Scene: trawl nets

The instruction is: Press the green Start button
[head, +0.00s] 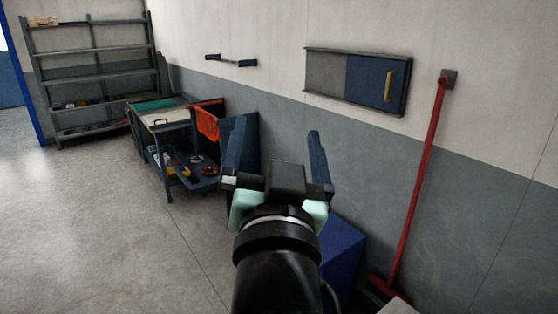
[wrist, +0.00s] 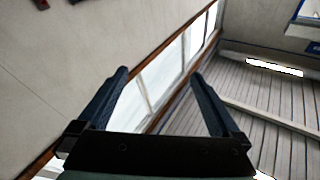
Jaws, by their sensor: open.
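No green Start button can be made out in either view. My gripper (head: 277,150) is in the middle of the head view, its two blue fingers spread apart and pointing up, with nothing between them. In the wrist view my gripper (wrist: 160,85) is also open and empty. Beyond it there are only a pale wall, a window strip and the ceiling.
A workbench (head: 160,118) with an orange cloth (head: 207,122) stands along the wall. A shelf unit (head: 95,75) is at the back left. A wall cabinet with a sliding blue door (head: 368,82) and a red broom (head: 418,180) are at right. The left floor is clear.

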